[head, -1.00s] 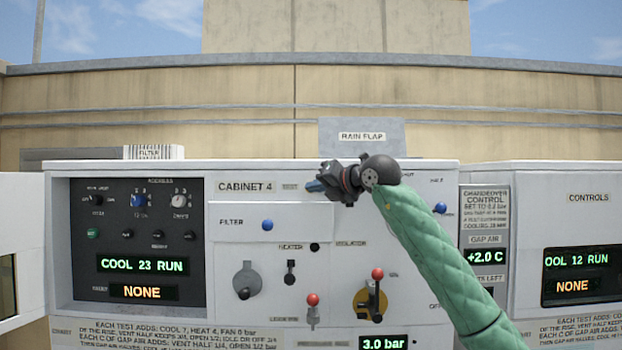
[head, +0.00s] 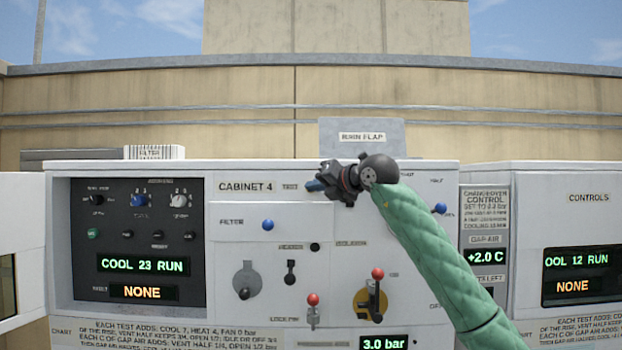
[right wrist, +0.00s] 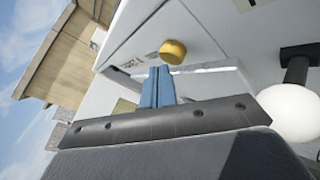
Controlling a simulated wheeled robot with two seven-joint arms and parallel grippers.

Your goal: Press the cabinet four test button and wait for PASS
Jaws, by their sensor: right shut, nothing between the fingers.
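Cabinet 4 (head: 330,215) is a white panel with a TEST label (head: 290,187) near its top. My right gripper (head: 314,186) is at the panel just right of this label, its blue fingertips shut and empty. In the right wrist view the shut blue fingers (right wrist: 158,86) point at a round yellow button (right wrist: 172,51), with their tips just short of it or at it; contact cannot be told. In the head view the gripper hides the button. The cabinet's upper display (head: 143,264) reads COOL 23 RUN, and the lower display (head: 142,292) reads NONE. My left gripper is out of view.
Red-knobbed levers (head: 313,300) and (head: 377,274) stand out from the panel below the gripper. Blue knobs (head: 268,225) and (head: 440,208) flank it. A white ball on a black stem (right wrist: 290,112) is close at right in the wrist view. A Controls cabinet (head: 588,222) stands right.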

